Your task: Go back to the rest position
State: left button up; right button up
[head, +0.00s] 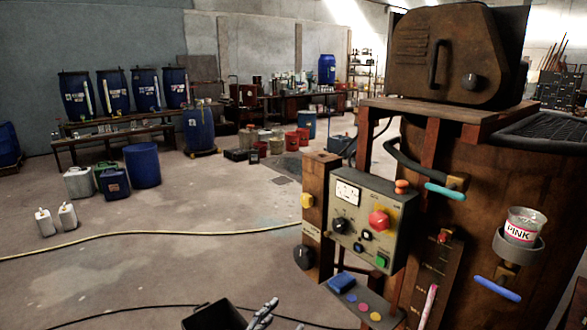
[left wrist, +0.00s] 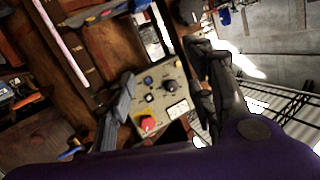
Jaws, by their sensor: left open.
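My left gripper (head: 266,313) shows only in part at the bottom edge of the head view, in front of and below the control box (head: 370,225). In the left wrist view my left gripper (left wrist: 160,62) has its two dark fingers spread wide apart with nothing between them. The control box (left wrist: 160,98), with its red button (left wrist: 148,123), shows beyond and between the fingers, apart from them as far as I can tell. My right gripper is in neither view.
A rusty vat (head: 480,190) carries a cup labelled PINK (head: 523,226) in a ring holder, a teal handle (head: 445,191) and a blue handle (head: 497,289). A yellow hose (head: 150,234) crosses the floor. Blue drums (head: 142,165) stand at the left; open floor lies between.

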pick_arm(q)
jog(key=s+a+f+n+g+y, duration=0.1)
jog(key=s+a+f+n+y, duration=0.2)
jog(key=s+a+f, duration=0.45)
jog(key=s+a+f+n+g+y, duration=0.1)
jog(key=s+a+f+n+y, duration=0.3)
jog(key=s+f, duration=0.6)
jog(key=s+a+f+g, duration=0.1)
jog(key=s+f, duration=0.3)
jog(key=s, duration=0.4)
jog(key=s+a+f+g, duration=0.2)
jog(key=s+a+f, duration=0.2)
jog(key=s, duration=0.4)
jog(key=shift+a+f, duration=0.25)
jog(key=shift+f, duration=0.1)
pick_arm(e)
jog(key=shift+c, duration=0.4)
